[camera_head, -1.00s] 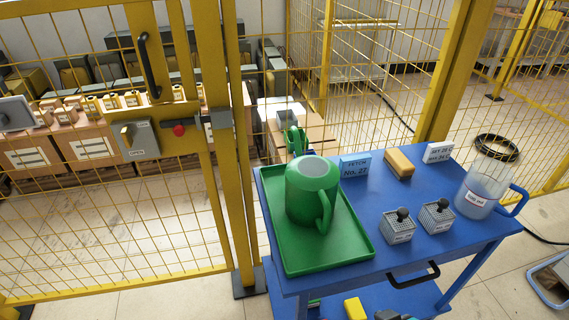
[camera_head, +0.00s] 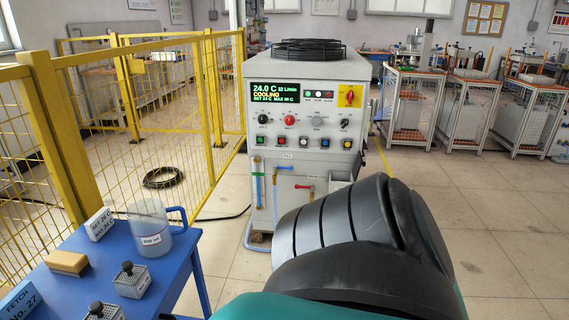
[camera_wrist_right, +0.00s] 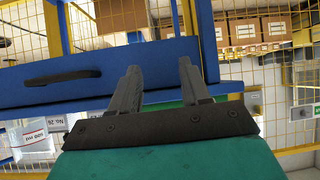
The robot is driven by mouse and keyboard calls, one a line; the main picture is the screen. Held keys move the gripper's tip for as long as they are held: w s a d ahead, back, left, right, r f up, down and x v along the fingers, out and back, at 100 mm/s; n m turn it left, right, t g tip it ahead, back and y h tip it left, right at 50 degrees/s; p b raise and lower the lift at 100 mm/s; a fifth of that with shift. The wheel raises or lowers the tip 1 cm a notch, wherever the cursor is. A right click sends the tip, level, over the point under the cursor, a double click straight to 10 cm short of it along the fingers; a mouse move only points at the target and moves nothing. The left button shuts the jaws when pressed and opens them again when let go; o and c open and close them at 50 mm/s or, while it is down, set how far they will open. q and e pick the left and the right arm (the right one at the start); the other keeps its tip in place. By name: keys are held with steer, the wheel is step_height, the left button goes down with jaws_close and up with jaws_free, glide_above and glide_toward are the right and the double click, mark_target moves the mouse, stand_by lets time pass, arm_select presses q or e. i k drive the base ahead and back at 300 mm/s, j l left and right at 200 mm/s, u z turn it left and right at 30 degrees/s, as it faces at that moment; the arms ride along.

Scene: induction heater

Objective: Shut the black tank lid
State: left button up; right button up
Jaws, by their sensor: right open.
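I cannot make out the black tank lid for certain in either view. In the head view a light grey cooling unit (camera_head: 306,170) stands upright ahead, with a lit display (camera_head: 276,92) reading 24.0 C and COOLING. A black round grille (camera_head: 308,50) lies on its top. My right gripper (camera_wrist_right: 158,82) shows in the right wrist view, open and empty, its two fingers apart in front of the blue table's drawer side (camera_wrist_right: 85,72). The head view shows my right arm large in the foreground, hiding floor and the unit's lower right. My left gripper is in neither view.
The blue table (camera_head: 75,243) at lower left holds a clear jug (camera_head: 150,235), a yellow-brown block (camera_head: 67,262) and metal boxes with black knobs. Yellow mesh fencing (camera_head: 215,95) runs left of the unit. A black hose coil (camera_head: 163,178) lies on the floor. Tiled floor is open at right.

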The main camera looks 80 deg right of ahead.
mark_target(359, 161)
steer(key=k+l, duration=0.3)
steer(key=k, duration=0.15)
steer(key=k+l, duration=0.65)
steer(key=k, duration=0.25)
steer(key=k+z, duration=0.1)
steer(key=z, duration=0.25)
steer(key=l+z, duration=0.15)
steer(key=z, duration=0.25)
steer(key=k+l+z, duration=0.1)
steer(key=z, duration=1.4)
